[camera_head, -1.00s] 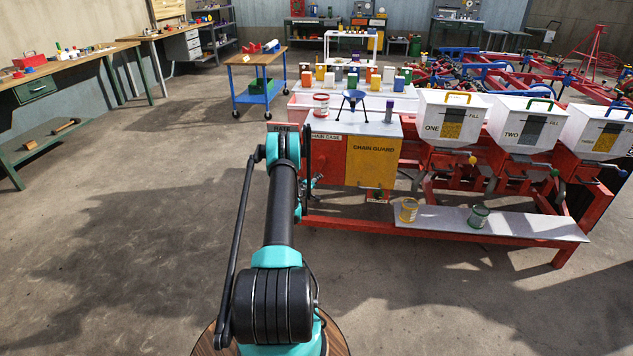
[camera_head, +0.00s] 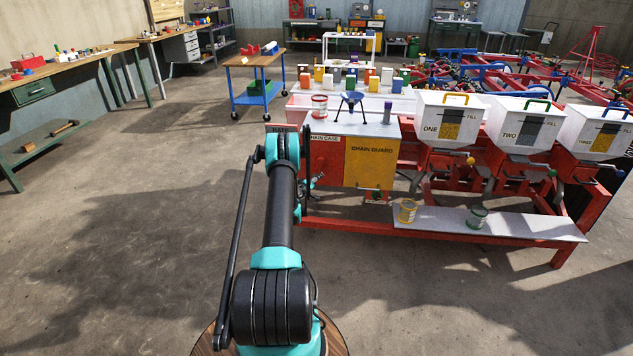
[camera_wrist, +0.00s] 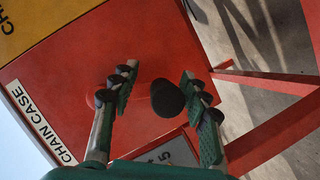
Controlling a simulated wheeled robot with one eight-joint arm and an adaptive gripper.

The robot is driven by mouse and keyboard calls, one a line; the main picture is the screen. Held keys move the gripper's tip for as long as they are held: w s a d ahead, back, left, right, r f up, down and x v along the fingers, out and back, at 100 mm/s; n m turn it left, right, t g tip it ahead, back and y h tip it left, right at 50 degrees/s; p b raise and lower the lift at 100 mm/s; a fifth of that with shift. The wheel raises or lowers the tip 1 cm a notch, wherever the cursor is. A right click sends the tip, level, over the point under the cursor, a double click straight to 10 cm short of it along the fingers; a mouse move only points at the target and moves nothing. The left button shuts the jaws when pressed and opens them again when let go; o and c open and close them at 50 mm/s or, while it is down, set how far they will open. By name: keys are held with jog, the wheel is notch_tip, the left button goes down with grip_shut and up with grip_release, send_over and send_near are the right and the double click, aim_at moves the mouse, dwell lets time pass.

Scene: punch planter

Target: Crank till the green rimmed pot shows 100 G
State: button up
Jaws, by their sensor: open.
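The green rimmed pot (camera_head: 477,216) stands upright on the low grey shelf under hopper two in the head view. Any reading for it is too small to make out. In the wrist view my gripper (camera_wrist: 163,98) is open, its fingers spread on either side of a dark round knob (camera_wrist: 167,98) in front of the red chain case (camera_wrist: 70,88). I cannot tell whether a finger touches the knob. A red rounded part (camera_wrist: 103,97) shows behind the left finger. In the head view my arm hides most of the gripper.
A yellow rimmed pot (camera_head: 407,211) stands left on the shelf (camera_head: 440,219). White hoppers one (camera_head: 449,119), two (camera_head: 525,125) and three (camera_head: 600,128) sit above with side cranks. A grey plate marked 5 (camera_wrist: 168,155) lies below the knob. Open floor (camera_head: 120,240) lies left.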

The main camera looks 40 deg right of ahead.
jog(key=v, duration=0.7)
jog(key=shift+a, duration=0.25)
jog(key=shift+s, duration=0.1)
jog(key=shift+r, duration=0.1)
jog(key=shift+c, duration=1.1)
jog(key=shift+w+a+r, duration=0.1)
jog(key=shift+w+r, duration=0.2)
jog(key=shift+c, duration=1.2)
jog(key=w+r, duration=0.1)
jog(key=w+a+r+m+g+y, duration=0.1)
jog(key=r, duration=0.1)
jog(key=w+a+r+m+g, duration=0.1)
jog(key=r, duration=0.1)
jog(key=shift+a, duration=0.25)
grip_shut()
jog(key=w+a+r+m+g+y, duration=0.1)
jog(key=a+r+m+g+y, duration=0.1)
jog(key=a+r, duration=0.25)
jog(key=s+f+x, duration=0.1)
jog(key=s+x, duration=0.1)
jog(key=x, duration=1)
jog(key=shift+f, duration=0.35)
